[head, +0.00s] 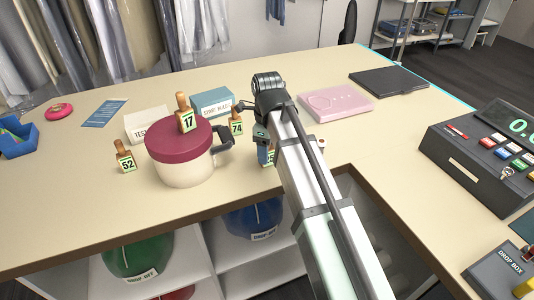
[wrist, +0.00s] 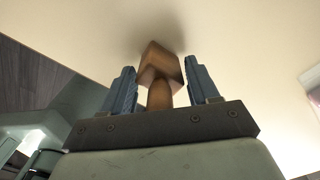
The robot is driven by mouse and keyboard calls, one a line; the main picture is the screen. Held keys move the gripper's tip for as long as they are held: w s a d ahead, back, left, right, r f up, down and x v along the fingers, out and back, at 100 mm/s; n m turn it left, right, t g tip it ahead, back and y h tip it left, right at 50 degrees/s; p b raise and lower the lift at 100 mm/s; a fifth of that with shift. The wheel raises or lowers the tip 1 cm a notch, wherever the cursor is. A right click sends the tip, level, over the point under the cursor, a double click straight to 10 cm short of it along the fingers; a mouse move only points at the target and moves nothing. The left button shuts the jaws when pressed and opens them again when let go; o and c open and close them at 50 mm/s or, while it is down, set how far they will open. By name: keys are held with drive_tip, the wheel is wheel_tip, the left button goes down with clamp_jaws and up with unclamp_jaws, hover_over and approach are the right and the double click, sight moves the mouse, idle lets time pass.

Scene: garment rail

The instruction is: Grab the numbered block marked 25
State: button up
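A wooden numbered block (head: 271,157) stands at the counter's front edge under my gripper. Its green label is partly covered, and only a digit like 5 shows at its end. In the wrist view, the wooden peg (wrist: 160,66) with its square head lies between the two blue fingers of my gripper (wrist: 161,86). The fingers are apart, with narrow gaps on both sides of the peg. Block 74 (head: 236,128) stands just left of my gripper. Block 17 (head: 187,122) is on the mug's dark red lid, and block 52 (head: 125,162) is at the left.
A cream mug (head: 183,172) with a dark red lid stands left of my gripper, its dark handle towards it. A white box (head: 147,125) and a teal box (head: 212,103) are behind. A pink case (head: 336,104) lies right. A till (head: 480,150) stands far right.

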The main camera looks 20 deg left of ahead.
drive_tip(key=c, duration=0.8)
drive_tip(key=shift+c, duration=0.2)
